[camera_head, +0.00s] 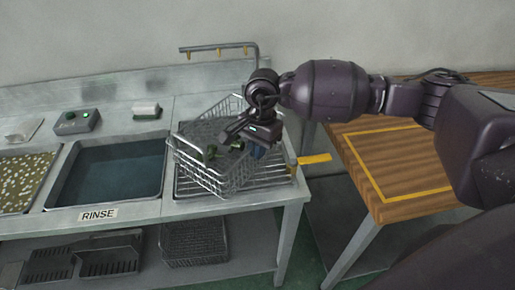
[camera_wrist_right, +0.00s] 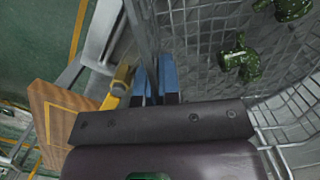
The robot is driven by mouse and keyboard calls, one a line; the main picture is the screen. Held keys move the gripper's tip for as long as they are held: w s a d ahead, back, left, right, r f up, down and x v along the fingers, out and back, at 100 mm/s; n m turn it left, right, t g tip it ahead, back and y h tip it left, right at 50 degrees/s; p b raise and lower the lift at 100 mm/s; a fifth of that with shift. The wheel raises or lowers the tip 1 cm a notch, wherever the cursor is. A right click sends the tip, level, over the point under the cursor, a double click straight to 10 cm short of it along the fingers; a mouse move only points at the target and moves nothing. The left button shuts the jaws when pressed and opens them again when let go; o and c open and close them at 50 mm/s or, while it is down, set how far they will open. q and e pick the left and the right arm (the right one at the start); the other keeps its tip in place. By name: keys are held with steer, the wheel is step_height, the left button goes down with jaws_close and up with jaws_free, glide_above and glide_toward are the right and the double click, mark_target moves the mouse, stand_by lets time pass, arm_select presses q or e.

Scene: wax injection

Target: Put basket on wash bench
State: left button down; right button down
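The wire basket (camera_head: 190,165) is at the right end of the wash bench (camera_head: 135,212), over a wire drain rack (camera_head: 280,172). It is turned at an angle to the bench, and I cannot tell whether its base fully rests on the rack. It holds several green pieces, also seen in the wrist view (camera_wrist_right: 292,8). My right gripper (camera_head: 258,148) is at the basket's right side. In the wrist view, its blue fingers (camera_wrist_right: 155,82) stand on either side of the basket's mesh wall (camera_wrist_right: 146,30), closed on it. My left gripper is out of view.
A water-filled rinse basin (camera_head: 110,168) and a tray of pale pellets (camera_head: 22,180) lie to the left. A pipe with taps (camera_head: 218,48) overhangs the bench behind the basket. A wooden table (camera_head: 395,165) with a yellow outline stands clear at right.

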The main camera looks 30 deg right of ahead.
steer(key=shift+r, duration=0.1)
steer(key=c, duration=1.3)
jaws_free()
steer(key=shift+r, duration=0.1)
steer(key=r, duration=0.7)
steer(key=d+r, duration=0.1)
steer(key=r, duration=0.3)
steer(key=shift+w+d+r, duration=0.1)
steer(key=shift+w+r, duration=0.25)
